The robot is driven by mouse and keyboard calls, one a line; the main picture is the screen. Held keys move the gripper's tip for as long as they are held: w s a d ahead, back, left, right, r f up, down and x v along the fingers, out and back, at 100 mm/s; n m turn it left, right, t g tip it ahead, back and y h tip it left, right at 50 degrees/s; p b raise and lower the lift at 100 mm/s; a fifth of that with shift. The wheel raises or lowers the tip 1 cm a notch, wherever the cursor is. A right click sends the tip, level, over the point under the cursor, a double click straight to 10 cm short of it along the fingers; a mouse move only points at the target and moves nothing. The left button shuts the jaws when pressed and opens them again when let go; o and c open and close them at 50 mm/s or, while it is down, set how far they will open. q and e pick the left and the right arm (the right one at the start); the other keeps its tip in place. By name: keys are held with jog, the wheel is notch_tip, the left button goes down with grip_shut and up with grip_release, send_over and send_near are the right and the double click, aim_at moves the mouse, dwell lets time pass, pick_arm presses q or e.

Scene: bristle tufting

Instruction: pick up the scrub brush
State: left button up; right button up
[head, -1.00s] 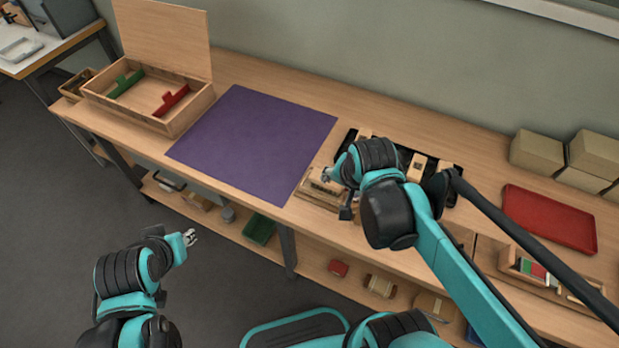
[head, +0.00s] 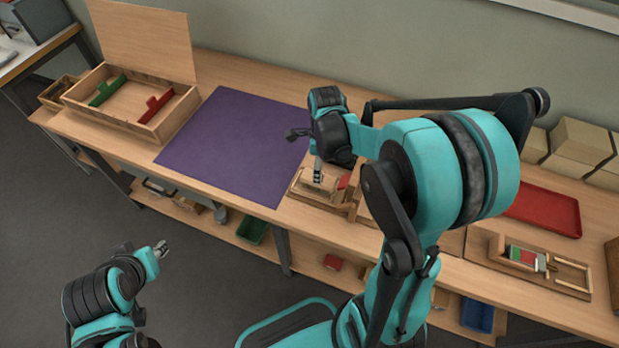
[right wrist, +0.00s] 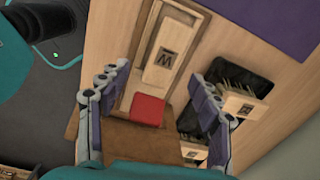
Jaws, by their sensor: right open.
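A pale wooden block stamped with a dark mark lies in a wooden holder (head: 308,195); in the right wrist view the block (right wrist: 162,68) shows at top centre. I cannot tell whether it is the scrub brush. Another wooden block with bristles (right wrist: 240,104) sits in a black tray at the right of that view. My right gripper (head: 306,152) is open and empty over the holder area; in the right wrist view its fingers (right wrist: 159,80) stand wide apart, with the stamped block between and beyond them. My left gripper (head: 160,248) is off the bench at lower left, its jaw opening unclear.
A red block (right wrist: 147,110) lies beside the stamped block. A purple mat (head: 235,145) lies clear to the left. An open wooden box (head: 155,127) stands at far left, a red tray (head: 545,210) at right. My right arm hides much of the bench.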

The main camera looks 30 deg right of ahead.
jog(key=shift+w+d+f+m, duration=0.15)
jog(key=shift+w+f+m, duration=0.25)
jog(key=shift+m, duration=0.2)
jog(key=shift+f, duration=0.3)
notch_tip(320, 180, down, 2)
jog(key=shift+s+m+b, duration=0.1)
jog(key=shift+m+b, duration=0.2)
jog(key=shift+b, duration=0.15)
jog(key=f+b, duration=0.1)
jog(key=f, duration=0.1)
jog(key=f+b, duration=0.1)
jog(key=f, duration=0.2)
jog(key=shift+w+f+b, duration=0.35)
jog(key=shift+b, duration=0.05)
jog(key=shift+r, duration=0.1)
